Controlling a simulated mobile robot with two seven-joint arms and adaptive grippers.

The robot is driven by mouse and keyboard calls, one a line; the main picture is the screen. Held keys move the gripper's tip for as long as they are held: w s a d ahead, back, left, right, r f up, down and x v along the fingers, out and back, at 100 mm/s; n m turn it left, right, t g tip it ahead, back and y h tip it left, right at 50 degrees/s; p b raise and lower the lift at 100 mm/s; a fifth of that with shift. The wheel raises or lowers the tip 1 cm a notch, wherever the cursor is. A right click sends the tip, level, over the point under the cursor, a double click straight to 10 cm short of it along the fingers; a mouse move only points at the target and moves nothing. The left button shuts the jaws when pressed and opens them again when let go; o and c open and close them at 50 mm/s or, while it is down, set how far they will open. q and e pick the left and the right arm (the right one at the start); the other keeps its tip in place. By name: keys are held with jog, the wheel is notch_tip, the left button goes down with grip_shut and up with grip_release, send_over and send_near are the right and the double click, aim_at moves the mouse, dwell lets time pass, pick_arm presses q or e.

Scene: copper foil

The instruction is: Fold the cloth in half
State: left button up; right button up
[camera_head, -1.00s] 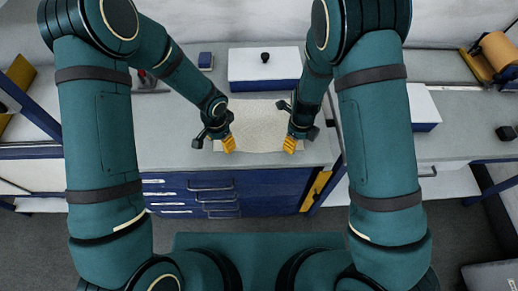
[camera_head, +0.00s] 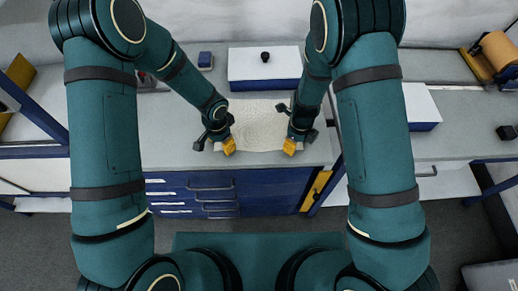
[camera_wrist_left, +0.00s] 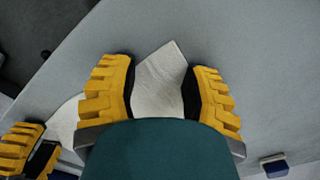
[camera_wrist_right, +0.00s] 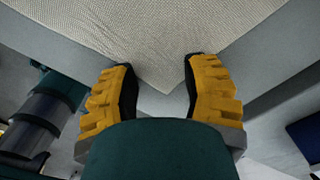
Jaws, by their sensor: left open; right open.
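The cream cloth (camera_head: 258,126) lies flat on the grey worktop between my two grippers. My left gripper (camera_head: 229,146) is open at the cloth's near left corner; in the left wrist view its yellow fingers (camera_wrist_left: 160,90) stand apart with a pointed corner of the cloth (camera_wrist_left: 160,72) between them. My right gripper (camera_head: 290,147) is open at the near right corner; in the right wrist view its fingers (camera_wrist_right: 160,85) stand on either side of a cloth corner (camera_wrist_right: 155,45). Whether the fingertips touch the cloth cannot be told.
A white box with a black knob (camera_head: 265,66) stands just behind the cloth. A small blue block (camera_head: 205,61) is at the back left. A blue-and-white box (camera_head: 421,106) is right of my right arm. Blue drawers (camera_head: 200,192) are below the worktop's front edge.

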pick_arm(q)
jog(key=shift+f, duration=0.1)
jog(key=c, duration=0.5)
pick_arm(e)
jog(key=shift+s+f, duration=0.1)
jog(key=c, duration=0.5)
pick_arm(q)
jog(key=shift+f, duration=0.1)
grip_shut()
pick_arm(e)
jog(key=shift+f, duration=0.1)
grip_shut()
pick_arm(q)
jog(key=shift+s, duration=0.1)
